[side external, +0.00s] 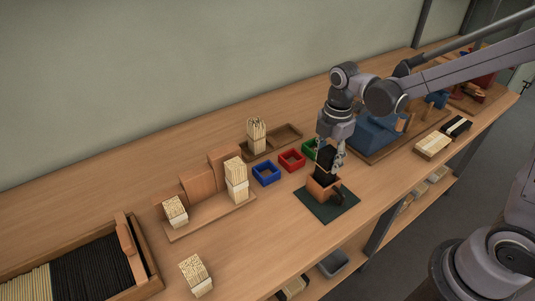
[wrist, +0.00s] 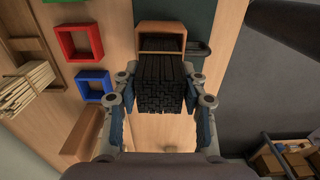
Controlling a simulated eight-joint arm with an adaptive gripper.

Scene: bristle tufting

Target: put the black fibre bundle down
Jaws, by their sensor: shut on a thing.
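My gripper (side external: 331,153) is shut on the black fibre bundle (side external: 325,164), which stands about upright. In the wrist view the bundle (wrist: 160,92) is square-ended and sits between the two fingers (wrist: 163,76). Its far end meets an open-topped wooden box (wrist: 161,29); I cannot tell how far it reaches inside. In the side view the box (side external: 319,190) stands on a dark green mat (side external: 340,212), directly below the bundle. A dark handle-like part (side external: 338,196) is at the box's side.
Small blue (side external: 266,173), red (side external: 292,160) and green (side external: 309,149) trays stand left of the mat. Pale bundles (side external: 236,178) stand on a wooden rack farther left. The table's front edge is close to the mat.

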